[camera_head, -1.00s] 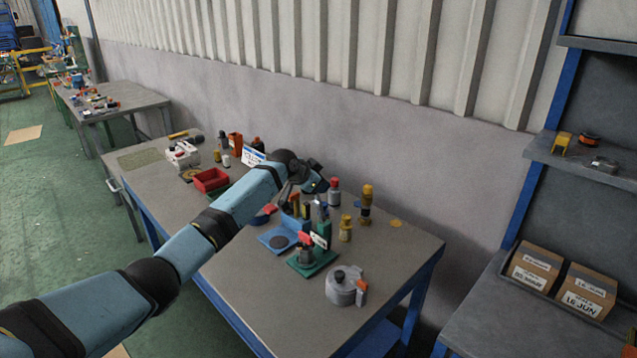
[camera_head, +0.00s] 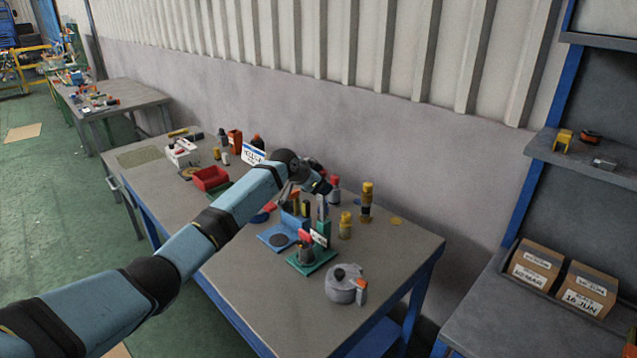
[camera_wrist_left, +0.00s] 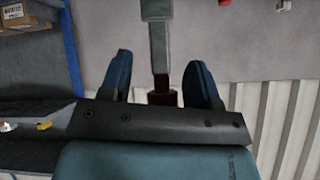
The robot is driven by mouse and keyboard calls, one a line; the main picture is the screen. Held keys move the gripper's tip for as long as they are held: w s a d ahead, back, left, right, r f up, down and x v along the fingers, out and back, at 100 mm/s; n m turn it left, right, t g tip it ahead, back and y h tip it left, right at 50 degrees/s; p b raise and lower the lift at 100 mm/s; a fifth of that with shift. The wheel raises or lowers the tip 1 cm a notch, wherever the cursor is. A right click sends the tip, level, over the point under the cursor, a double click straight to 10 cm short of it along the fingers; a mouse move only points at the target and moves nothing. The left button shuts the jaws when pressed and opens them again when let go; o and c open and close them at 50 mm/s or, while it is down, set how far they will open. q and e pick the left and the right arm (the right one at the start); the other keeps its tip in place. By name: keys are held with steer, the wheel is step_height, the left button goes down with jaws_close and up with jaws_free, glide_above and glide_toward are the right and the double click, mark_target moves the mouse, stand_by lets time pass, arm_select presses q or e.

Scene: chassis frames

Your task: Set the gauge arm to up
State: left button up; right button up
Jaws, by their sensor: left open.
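A green stand (camera_head: 323,230) on a flat green base (camera_head: 312,264) stands on the workbench, with a red part and a white label on it. I cannot tell for sure which part is the gauge arm. My left gripper (camera_head: 318,187) is above these stands, its fingers small and partly hidden by the wrist. In the left wrist view the open gripper (camera_wrist_left: 156,64) has a grey upright piece (camera_wrist_left: 158,32) with a dark red end between its fingers. I cannot tell whether they touch it.
A grey round canister (camera_head: 344,287) stands at the front right of the workbench. Yellow-topped bottles (camera_head: 366,203) and a red-capped bottle (camera_head: 334,190) stand behind the stands. A red bin (camera_head: 210,179) is farther left.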

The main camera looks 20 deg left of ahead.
arm_select(q)
steer(key=b+v, duration=0.1)
steer(key=v, duration=1.2)
steer(key=shift+s+r+b, duration=0.2)
steer(key=shift+s+b, duration=0.1)
steer(key=shift+b, duration=0.1)
steer(key=shift+a, duration=0.1)
